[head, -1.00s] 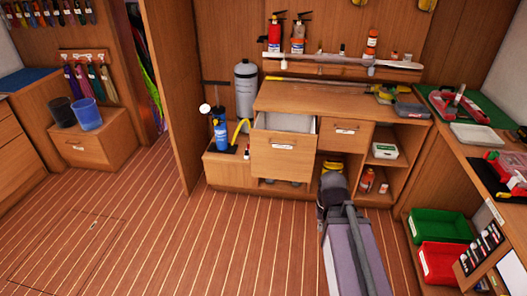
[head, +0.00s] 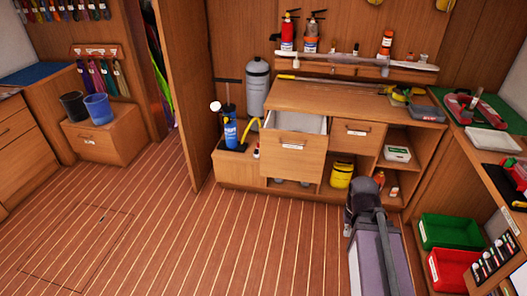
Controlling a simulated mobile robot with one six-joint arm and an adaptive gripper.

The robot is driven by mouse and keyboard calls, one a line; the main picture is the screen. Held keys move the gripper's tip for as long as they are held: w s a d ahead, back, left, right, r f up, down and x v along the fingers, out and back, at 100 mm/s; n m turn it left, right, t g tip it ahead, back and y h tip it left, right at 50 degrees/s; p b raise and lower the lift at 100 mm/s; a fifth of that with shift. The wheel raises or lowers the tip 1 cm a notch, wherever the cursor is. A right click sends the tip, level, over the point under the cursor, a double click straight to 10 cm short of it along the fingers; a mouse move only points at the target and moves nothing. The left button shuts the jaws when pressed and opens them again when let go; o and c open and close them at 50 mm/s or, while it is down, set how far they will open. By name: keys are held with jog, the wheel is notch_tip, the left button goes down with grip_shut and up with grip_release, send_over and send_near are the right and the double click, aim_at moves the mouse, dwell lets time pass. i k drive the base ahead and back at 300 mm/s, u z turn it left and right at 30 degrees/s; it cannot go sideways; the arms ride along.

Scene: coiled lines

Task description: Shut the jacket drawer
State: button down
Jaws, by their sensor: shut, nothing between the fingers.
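A wooden drawer (head: 291,156) with a white label stands pulled out of the low cabinet (head: 340,98) at the back wall. Its pale inside shows over the front, and I see nothing in it. The label is too small to read, so I cannot tell whether it says jacket. A second labelled drawer (head: 352,133) to its right is flush with the cabinet. My arm rises from the bottom edge at the right, in front of the cabinet's open shelves and to the right of the open drawer. I cannot make out my gripper's fingers.
A tall wooden panel (head: 190,95) stands left of the cabinet. A blue pump (head: 230,128) and a grey cylinder (head: 257,88) stand beside the drawer. Green (head: 450,232) and red (head: 452,268) bins lie at the right. The floor (head: 190,240) before the open drawer is clear.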

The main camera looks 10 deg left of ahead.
aim_at(285, 154)
jog(key=u, duration=0.05)
jog(key=i, duration=1)
jog(key=z, duration=0.05)
